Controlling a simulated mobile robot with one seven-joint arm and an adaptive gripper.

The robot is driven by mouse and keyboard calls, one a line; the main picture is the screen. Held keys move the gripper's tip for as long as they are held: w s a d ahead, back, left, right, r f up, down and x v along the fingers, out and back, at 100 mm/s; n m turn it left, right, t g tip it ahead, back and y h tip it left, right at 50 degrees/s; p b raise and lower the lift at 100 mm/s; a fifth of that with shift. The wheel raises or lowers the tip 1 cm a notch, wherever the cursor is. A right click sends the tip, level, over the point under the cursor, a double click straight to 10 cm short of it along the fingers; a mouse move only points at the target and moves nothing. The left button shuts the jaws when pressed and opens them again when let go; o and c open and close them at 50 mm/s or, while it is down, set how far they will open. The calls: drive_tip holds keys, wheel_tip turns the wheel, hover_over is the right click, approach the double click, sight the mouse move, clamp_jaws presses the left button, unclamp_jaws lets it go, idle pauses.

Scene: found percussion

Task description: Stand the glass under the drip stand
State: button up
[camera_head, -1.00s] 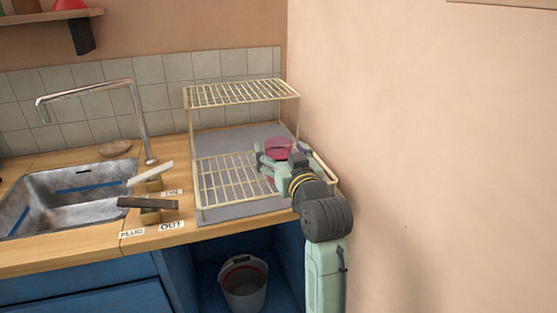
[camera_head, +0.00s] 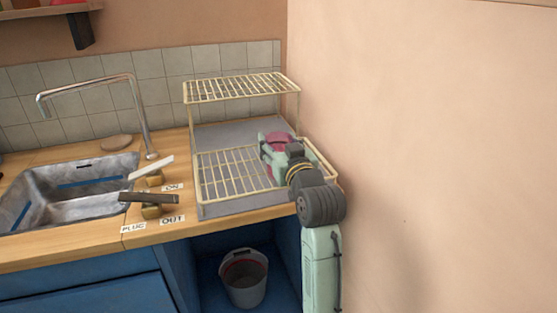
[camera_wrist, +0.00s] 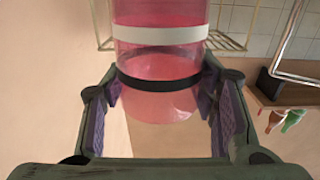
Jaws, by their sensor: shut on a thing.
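The glass (camera_head: 277,138) is translucent pink-red and sits between my gripper's fingers at the right end of the drip stand. The wrist view shows the glass (camera_wrist: 160,65) large, with a white band and a black band around it. My gripper (camera_head: 272,150) is shut on it; a finger lies on each side in the wrist view (camera_wrist: 159,95). The drip stand (camera_head: 240,88) is a cream wire rack with an upper and a lower tier. The glass shows between the heights of the two tiers. Its base is hidden in the head view, so I cannot tell whether it touches anything.
A grey mat (camera_head: 225,134) lies under the stand. The wall (camera_head: 400,120) is close on the right. The sink (camera_head: 70,192), tap (camera_head: 140,110) and labelled levers (camera_head: 150,198) are on the left. A bucket (camera_head: 243,278) stands below the counter. The lower tier's left part is clear.

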drive_tip(key=c, duration=0.6)
drive_tip(key=shift+r, duration=0.1)
